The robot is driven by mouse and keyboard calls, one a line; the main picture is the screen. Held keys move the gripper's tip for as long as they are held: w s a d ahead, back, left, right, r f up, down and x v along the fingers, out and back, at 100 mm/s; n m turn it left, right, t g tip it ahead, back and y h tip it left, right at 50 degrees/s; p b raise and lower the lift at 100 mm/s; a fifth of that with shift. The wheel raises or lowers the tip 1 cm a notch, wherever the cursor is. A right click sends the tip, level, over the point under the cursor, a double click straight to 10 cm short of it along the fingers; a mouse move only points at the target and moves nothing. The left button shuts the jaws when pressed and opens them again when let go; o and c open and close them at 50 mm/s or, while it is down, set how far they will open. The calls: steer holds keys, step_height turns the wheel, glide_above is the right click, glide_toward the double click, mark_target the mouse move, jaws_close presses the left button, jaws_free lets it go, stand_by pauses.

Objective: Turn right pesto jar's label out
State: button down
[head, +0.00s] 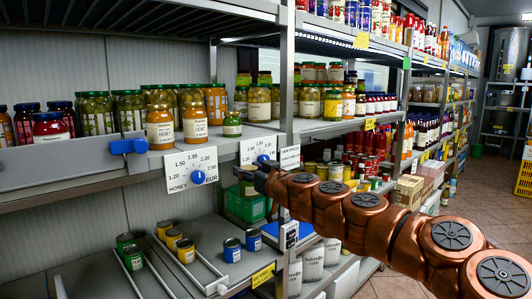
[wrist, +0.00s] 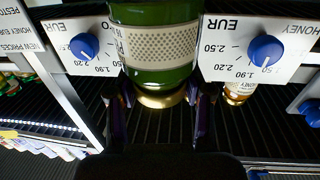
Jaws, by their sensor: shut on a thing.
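The green pesto jar (wrist: 160,75) with a gold lid hangs upside down in the wrist view. My gripper (wrist: 161,98) has one finger on each side of it near the lid and is shut on it. The jar's cream label band faces the wrist camera with a dotted pattern; a little lettering shows at its left edge. In the head view my gripper (head: 246,173) is in front of the shelf edge, between two price dials; the held jar is hard to make out there. Another small green jar (head: 232,125) stands at the shelf's front edge.
Honey jars (head: 194,122) and taller green jars stand left on the shelf. The price dials (head: 198,177) and (wrist: 84,46) stick out from the signs. A blue knob (head: 129,146) is further left. Cans (head: 232,250) stand on the lower shelf.

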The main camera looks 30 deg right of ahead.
steer(key=w+a+f+h, duration=0.1)
steer(key=w+a+f, duration=0.5)
steer(key=a+f, duration=0.2)
steer(key=w+a+f+m, duration=0.1)
steer(key=w+a+f, duration=0.5)
steer(key=f, duration=0.4)
steer(key=shift+w+a+f+h, duration=0.15)
steer(key=shift+a+f+h, duration=0.25)
steer(key=shift+a, duration=0.5)
steer(key=shift+d, duration=0.1)
